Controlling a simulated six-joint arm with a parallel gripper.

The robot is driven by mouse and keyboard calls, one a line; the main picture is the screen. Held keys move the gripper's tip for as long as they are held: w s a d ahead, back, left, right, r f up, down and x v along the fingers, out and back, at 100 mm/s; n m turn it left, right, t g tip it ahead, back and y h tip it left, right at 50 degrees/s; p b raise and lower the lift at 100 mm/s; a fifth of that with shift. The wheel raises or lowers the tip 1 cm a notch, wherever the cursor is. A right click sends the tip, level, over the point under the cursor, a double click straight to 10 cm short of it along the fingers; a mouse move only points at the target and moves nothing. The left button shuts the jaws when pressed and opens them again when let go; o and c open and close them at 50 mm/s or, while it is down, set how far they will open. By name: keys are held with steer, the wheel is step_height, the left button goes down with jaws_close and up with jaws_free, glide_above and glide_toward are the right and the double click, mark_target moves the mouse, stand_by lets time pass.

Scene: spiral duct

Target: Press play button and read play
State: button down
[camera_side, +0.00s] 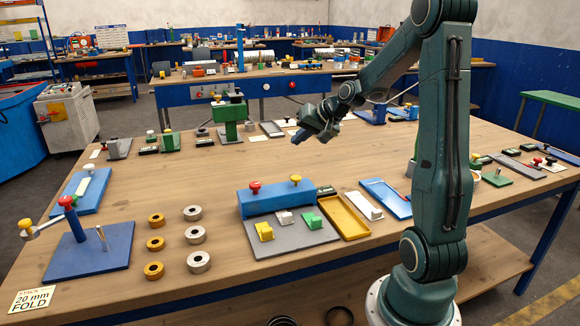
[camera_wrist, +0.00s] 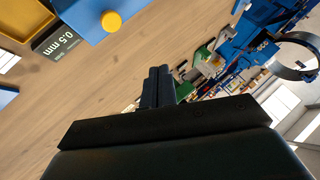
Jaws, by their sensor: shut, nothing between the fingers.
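No button marked "play" can be made out. A blue block (camera_side: 272,202) on a grey plate carries a red knob (camera_side: 255,187) and a yellow knob (camera_side: 295,180). The yellow knob also shows at the top of the wrist view (camera_wrist: 111,21). Beside the block is a dark plate (camera_side: 326,191) that reads "0.5 mm" in the wrist view (camera_wrist: 58,45). My gripper (camera_side: 296,138) is above the table, behind and above the blue block, touching nothing. Its fingers (camera_wrist: 157,86) are shut and empty.
A yellow tray (camera_side: 343,216) and a blue tray (camera_side: 386,198) lie right of the block. Several rings (camera_side: 195,235) lie left of it. A blue crank stand (camera_side: 88,252) is at far left. A green press (camera_side: 230,115) stands behind. The middle of the table is clear.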

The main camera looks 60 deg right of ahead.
mark_target(299, 178)
steer(key=shift+f, duration=0.2)
steer(key=shift+f, duration=4.2)
steer(key=shift+f, duration=1.25)
stand_by(0.3)
steer(key=shift+r, duration=0.15)
stand_by(0.3)
steer(key=shift+r, duration=1.05)
steer(key=shift+r, duration=0.1)
steer(key=shift+r, duration=2.45)
